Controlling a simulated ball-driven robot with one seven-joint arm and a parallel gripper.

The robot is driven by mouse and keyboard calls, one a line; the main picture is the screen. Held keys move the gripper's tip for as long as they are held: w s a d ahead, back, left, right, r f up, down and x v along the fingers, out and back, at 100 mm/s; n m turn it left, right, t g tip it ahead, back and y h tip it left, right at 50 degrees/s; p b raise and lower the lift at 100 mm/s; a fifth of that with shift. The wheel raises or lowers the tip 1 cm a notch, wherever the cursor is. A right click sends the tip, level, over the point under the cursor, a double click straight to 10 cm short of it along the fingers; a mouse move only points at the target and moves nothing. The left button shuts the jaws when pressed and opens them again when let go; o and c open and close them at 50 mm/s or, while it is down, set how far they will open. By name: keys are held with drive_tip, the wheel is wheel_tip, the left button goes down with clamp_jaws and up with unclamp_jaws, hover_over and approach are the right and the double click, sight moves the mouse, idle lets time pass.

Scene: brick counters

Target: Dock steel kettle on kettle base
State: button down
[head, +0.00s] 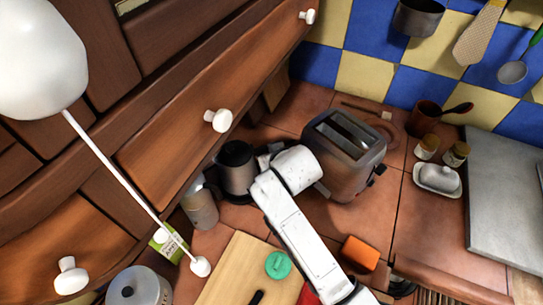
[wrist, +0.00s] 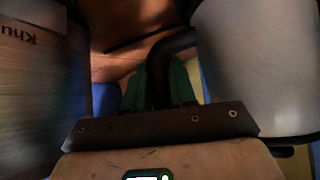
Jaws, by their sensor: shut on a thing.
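The steel kettle (head: 238,178), dark-topped with a grey body, stands upright at the back of the tiled counter, left of the toaster. My gripper (head: 265,158) is at its right side, where the handle is. In the wrist view the kettle's pale metal body (wrist: 265,65) fills the right side, and its black curved handle (wrist: 170,45) passes between the green fingers of my gripper (wrist: 160,85), which is shut on it. The kettle base cannot be made out; I cannot tell whether it lies under the kettle.
A metal toaster (head: 345,155) stands close on the right; its side (wrist: 45,80) is near my gripper in the wrist view. A grey canister (head: 200,208) stands close on the left.

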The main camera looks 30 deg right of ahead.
drive_tip(key=shift+f+b, duration=0.3)
drive_tip(key=shift+f, duration=0.1)
drive_tip(key=c, duration=1.3)
unclamp_jaws()
drive_tip(key=shift+o, duration=0.5)
drive_tip(key=shift+f, duration=0.1)
drive_tip(key=p+v, duration=0.5)
drive_tip(key=v, duration=0.6)
drive_tip(key=shift+s+d, duration=0.1)
